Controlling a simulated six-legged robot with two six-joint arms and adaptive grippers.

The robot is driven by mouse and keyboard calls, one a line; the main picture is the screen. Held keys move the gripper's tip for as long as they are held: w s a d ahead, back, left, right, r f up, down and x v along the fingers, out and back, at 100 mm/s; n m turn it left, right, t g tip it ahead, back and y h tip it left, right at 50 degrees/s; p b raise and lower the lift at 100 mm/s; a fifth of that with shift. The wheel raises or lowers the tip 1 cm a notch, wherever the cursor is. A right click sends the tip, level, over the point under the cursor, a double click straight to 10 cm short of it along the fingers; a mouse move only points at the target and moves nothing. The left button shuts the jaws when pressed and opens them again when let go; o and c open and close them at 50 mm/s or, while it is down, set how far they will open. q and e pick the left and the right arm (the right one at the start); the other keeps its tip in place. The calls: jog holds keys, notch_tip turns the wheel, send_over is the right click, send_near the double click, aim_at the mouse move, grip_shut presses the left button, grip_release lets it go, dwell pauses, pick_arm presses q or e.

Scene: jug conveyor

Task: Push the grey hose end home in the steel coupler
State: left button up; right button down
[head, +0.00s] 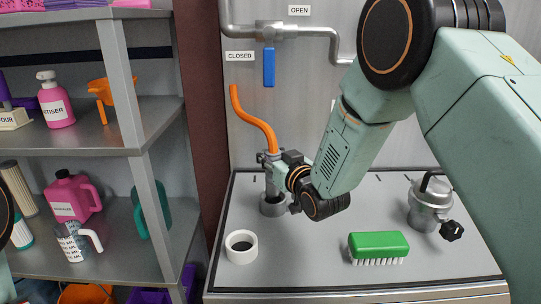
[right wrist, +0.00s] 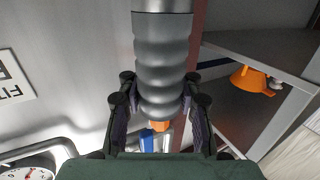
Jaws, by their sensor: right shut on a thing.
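The grey hose end (right wrist: 162,60) is a ribbed cylinder and stands roughly upright between the fingers of my right gripper (head: 276,166). The gripper is shut on it; the fingers also show on both sides of it in the right wrist view (right wrist: 160,88). The orange hose (head: 255,120) rises from its top and bends up to the left. The steel coupler (head: 272,207) is directly below, on the worktop. The hose end lines up with it, but I cannot tell how deep it sits. My left gripper is out of view.
A white ring-shaped cup (head: 241,247), a green brush (head: 378,246) and a steel pot-like fitting (head: 430,205) stand on the worktop (head: 310,262). A blue valve handle (head: 269,67) hangs from the wall pipe. Shelves (head: 85,143) with jugs and bottles fill the left.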

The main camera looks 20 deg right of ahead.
jog(key=shift+f+b, duration=1.6)
jog(key=shift+f, duration=0.65)
jog(key=c, duration=0.8)
grip_release()
jog(key=shift+s, duration=0.1)
jog(key=s, duration=0.4)
jog(key=s+d, duration=0.1)
jog(key=s, duration=0.2)
jog(key=s+d+r, duration=0.1)
jog(key=s, duration=0.3)
jog(key=shift+s+d, duration=0.1)
jog(key=shift+s, duration=0.25)
jog(key=shift+f, duration=0.1)
